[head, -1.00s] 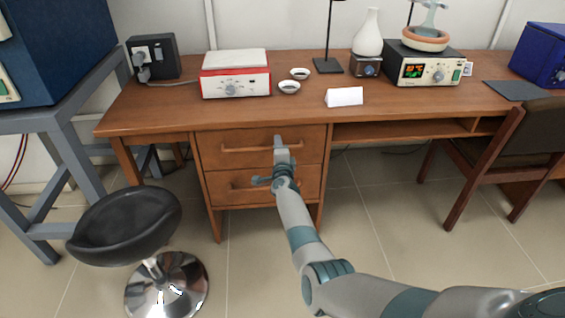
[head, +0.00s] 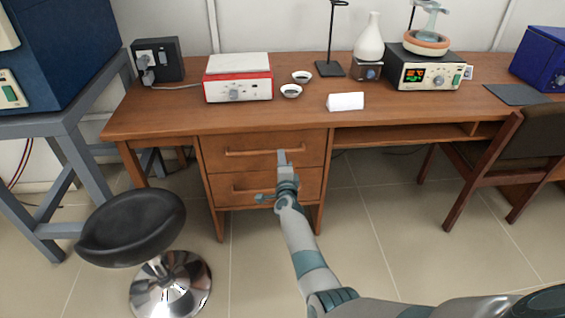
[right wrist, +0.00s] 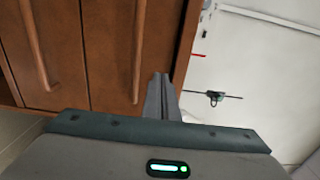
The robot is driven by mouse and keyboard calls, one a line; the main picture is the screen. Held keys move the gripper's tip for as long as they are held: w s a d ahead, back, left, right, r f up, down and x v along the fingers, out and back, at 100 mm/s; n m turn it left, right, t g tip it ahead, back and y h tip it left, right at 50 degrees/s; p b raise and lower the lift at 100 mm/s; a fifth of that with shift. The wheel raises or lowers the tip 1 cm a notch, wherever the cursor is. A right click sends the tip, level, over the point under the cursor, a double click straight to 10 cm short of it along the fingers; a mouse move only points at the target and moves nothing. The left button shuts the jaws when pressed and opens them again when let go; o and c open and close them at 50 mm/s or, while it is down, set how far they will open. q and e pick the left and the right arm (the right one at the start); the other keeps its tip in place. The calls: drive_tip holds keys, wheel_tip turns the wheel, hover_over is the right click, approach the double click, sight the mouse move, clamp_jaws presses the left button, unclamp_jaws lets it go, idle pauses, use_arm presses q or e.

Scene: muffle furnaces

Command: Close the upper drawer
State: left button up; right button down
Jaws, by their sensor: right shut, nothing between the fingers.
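The upper drawer (head: 222,142) of the wooden desk looks flush with the desk front, with a wooden bar handle (head: 250,153). In the right wrist view the upper drawer (right wrist: 108,45) appears sideways, its handle (right wrist: 139,50) just left of the fingers. My right gripper (head: 282,156) is shut and empty, in front of the upper drawer near the right part of its handle. Its fingertips (right wrist: 160,80) also show in the right wrist view; I cannot tell whether they touch the drawer. My left gripper is not in view.
The lower drawer (head: 225,180) is below, partly hidden by my right gripper. A black stool (head: 130,228) stands front left and a chair (head: 500,150) at right. The desk top (head: 210,118) holds a red-and-white device (head: 238,85), small dishes and a white card (head: 346,102).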

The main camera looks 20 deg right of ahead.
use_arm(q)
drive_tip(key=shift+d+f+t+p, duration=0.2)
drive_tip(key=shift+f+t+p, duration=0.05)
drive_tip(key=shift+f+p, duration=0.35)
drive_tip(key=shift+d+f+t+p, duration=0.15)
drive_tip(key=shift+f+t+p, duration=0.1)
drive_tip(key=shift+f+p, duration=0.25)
use_arm(e)
drive_tip(key=shift+v, duration=2.1)
